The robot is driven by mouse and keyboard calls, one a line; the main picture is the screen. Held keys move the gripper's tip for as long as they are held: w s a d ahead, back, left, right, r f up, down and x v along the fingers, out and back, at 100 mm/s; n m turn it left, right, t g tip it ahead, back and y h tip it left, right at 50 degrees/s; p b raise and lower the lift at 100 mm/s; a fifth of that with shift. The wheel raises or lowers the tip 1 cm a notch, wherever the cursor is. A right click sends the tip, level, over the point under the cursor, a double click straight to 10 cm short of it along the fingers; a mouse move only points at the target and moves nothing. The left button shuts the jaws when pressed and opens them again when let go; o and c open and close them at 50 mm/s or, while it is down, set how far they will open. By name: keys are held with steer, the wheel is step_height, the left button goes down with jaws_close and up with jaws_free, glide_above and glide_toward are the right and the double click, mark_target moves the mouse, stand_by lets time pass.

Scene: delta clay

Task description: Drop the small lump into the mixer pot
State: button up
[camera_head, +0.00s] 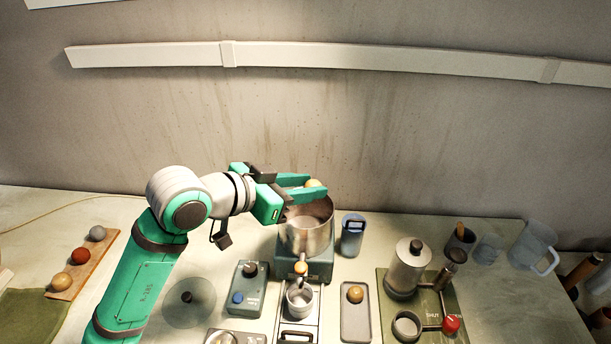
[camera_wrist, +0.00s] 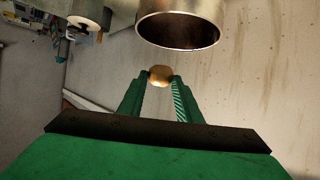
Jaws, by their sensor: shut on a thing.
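My gripper (camera_head: 312,187) is shut on a small tan lump (camera_head: 315,183). The lump is pinched between the fingertips, and it also shows in the wrist view (camera_wrist: 160,76). The steel mixer pot (camera_head: 308,232) stands on a grey-green base in the head view. The green fingers lie across the pot's back rim in that view, with the lump at the rim's top edge. In the wrist view the pot (camera_wrist: 181,30) shows its round dark opening just above the lump, apart from it. The exact height over the rim cannot be told.
A wooden board (camera_head: 88,262) with several balls lies left. A grey tray (camera_head: 356,325) holds another tan ball (camera_head: 355,294). A blue-grey cup (camera_head: 352,235) stands right of the pot. A metal canister (camera_head: 408,268) and a clear pitcher (camera_head: 533,247) stand farther right.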

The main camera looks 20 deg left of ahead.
steer(key=shift+f, duration=0.2)
steer(key=o, duration=1.1)
steer(key=v, duration=1.1)
steer(key=shift+w, duration=0.1)
steer(key=shift+d, duration=0.1)
